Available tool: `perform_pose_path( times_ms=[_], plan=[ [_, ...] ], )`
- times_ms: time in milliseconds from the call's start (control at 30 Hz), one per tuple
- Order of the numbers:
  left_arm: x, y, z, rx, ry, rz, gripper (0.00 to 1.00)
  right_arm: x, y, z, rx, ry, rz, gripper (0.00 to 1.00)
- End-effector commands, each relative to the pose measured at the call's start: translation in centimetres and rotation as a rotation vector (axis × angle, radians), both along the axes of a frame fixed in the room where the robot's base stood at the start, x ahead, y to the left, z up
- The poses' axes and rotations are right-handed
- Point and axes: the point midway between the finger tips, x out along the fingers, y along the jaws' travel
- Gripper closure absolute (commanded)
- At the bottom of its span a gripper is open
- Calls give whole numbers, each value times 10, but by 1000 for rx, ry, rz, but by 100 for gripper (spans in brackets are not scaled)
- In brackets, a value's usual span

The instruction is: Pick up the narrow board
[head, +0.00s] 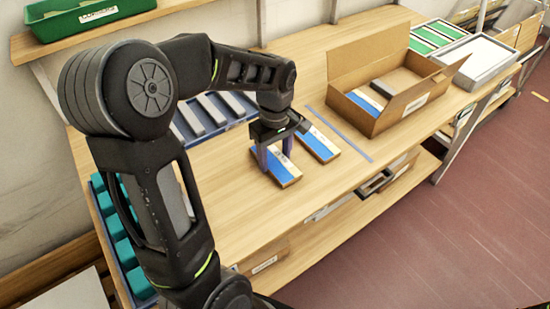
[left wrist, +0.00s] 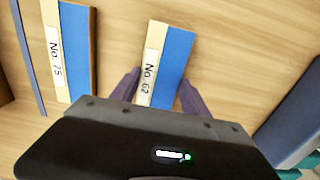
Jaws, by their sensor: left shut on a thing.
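A narrow blue board with a pale label strip marked No. 62 (left wrist: 172,62) lies between the fingers of my left gripper (left wrist: 160,95). In the head view this board (head: 284,172) is at the middle of the wooden bench. My left gripper (head: 274,155) points down and is shut on it, one finger at each long side. I cannot tell whether it is clear of the bench top. A similar board marked No. 75 (left wrist: 70,55) lies apart to its left in the wrist view; in the head view this board (head: 318,143) is to the right. My right gripper is out of view.
An open cardboard box (head: 400,112) with boards inside stands to the right, past a blue strip (head: 342,134) on the bench. A blue rack (head: 188,138) with grey bars is behind my left arm. A white tray (head: 490,60) is at the far right. The bench front is clear.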

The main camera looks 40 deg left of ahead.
Motion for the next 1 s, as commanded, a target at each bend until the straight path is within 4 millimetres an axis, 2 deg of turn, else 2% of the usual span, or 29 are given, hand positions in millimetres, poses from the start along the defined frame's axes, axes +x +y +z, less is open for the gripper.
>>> perform_pose_path(
  times_ms=[167, 533, 700, 1000],
  plan=[
    [2, 0, 19, 1, -7, -1, 87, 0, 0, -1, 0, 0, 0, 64],
    [1, 0, 87, 1, -4, -1, 87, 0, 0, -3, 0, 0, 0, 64],
    [1, 0, 98, 0, -2, -1, 87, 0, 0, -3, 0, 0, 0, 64],
    [0, 0, 98, 0, -1, -1, 87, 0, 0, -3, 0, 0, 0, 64]
  ],
)
